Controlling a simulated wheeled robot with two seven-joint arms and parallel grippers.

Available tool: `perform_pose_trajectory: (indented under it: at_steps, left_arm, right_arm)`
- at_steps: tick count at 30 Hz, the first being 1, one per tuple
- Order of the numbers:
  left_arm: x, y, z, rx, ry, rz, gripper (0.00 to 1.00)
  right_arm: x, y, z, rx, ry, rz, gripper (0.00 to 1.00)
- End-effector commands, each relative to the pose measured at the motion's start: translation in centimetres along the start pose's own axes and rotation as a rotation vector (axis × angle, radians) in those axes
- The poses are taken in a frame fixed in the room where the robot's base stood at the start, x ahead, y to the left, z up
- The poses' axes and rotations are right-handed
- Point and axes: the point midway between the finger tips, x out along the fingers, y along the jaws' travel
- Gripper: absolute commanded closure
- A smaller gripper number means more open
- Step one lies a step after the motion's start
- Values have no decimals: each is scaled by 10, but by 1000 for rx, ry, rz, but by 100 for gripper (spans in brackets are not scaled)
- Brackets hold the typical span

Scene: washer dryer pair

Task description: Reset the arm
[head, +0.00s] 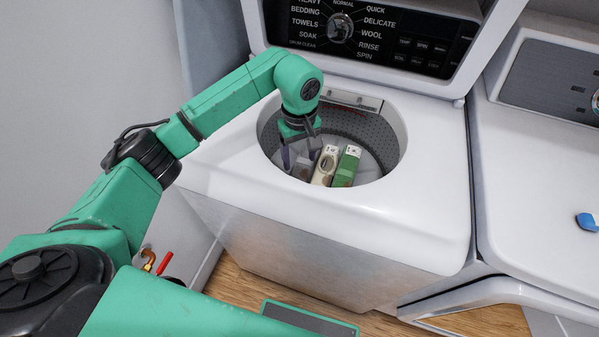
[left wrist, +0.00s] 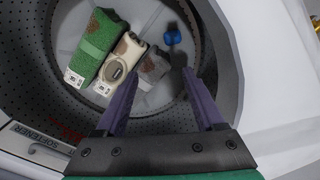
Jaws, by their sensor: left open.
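My left arm (head: 235,92) reaches from the left over the top-loading washer (head: 310,217), whose lid is up. My left gripper (head: 303,155) points down into the drum (head: 388,143). In the left wrist view its two purple fingers (left wrist: 160,98) are spread apart with nothing between them. A green folded item (head: 347,166) and a cream one (head: 325,166) lie in the drum, to the right of the fingers in the head view. They also show in the left wrist view, green (left wrist: 92,48) and cream (left wrist: 121,66), beside a grey one (left wrist: 152,67). My right gripper is not in view.
A small blue object (left wrist: 172,35) lies in the drum. The washer's raised lid and control panel (head: 370,35) stand behind the opening. A second white machine (head: 535,170) stands at the right with a blue object (head: 587,221) on it. A wall is at the left.

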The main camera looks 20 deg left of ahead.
Motion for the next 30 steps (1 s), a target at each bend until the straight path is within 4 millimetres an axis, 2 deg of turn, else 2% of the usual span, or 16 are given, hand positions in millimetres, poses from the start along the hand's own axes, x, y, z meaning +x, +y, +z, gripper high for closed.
perform_pose_trajectory:
  at_steps: [3, 6, 21, 23, 30]
  left_arm:
    - [-24, 0, -1, -1, 3, 1, 29]
    - [-35, 0, 0, 0, 1, 0, 29]
    - [-39, 0, 0, 0, 0, -1, 29]
    - [-45, 0, 0, 0, 0, 0, 29]
    - [-98, 0, 0, 0, 0, -1, 29]
  right_arm:
    - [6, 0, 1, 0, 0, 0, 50]
    - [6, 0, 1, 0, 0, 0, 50]
    - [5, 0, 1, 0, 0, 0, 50]
    - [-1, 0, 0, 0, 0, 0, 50]
    - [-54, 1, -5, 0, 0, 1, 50]
